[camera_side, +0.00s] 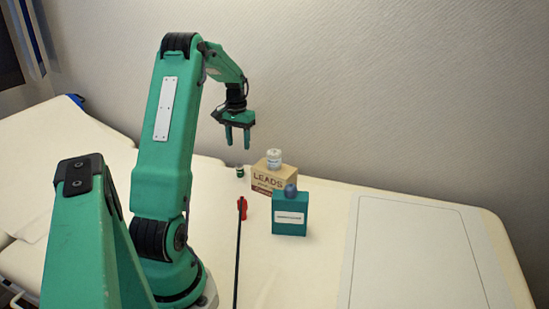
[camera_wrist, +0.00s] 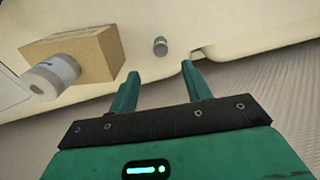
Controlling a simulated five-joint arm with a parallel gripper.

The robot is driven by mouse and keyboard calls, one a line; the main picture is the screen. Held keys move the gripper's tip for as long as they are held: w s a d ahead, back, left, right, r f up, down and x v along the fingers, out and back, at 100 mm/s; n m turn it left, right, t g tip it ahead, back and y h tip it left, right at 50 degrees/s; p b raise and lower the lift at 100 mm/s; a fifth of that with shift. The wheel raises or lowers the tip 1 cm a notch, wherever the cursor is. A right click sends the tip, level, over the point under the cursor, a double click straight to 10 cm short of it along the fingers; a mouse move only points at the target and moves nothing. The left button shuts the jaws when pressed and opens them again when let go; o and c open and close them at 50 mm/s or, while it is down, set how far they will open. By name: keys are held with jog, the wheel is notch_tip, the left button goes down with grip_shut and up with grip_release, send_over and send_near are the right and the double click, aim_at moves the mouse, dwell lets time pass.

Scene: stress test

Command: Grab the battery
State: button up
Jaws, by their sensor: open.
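A small dark green cylinder with a pale end, which looks like the battery (camera_side: 240,171), stands on the cream bed surface left of a cardboard box. It also shows in the wrist view (camera_wrist: 160,46), beyond the gap between my fingertips. My gripper (camera_side: 238,146) points down above it, open and empty, with clear space between the fingertips and the battery. In the wrist view both green fingers of my gripper (camera_wrist: 160,70) are apart with nothing between them.
A teal box (camera_side: 290,214) with a dark blue ball (camera_side: 290,190) and a red-ended black rod (camera_side: 241,208) are nearer. The wall is behind.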

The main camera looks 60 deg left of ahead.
aim_at(240, 165)
jog(key=shift+f, duration=2.65)
jog(key=shift+f, duration=2.6)
grip_shut()
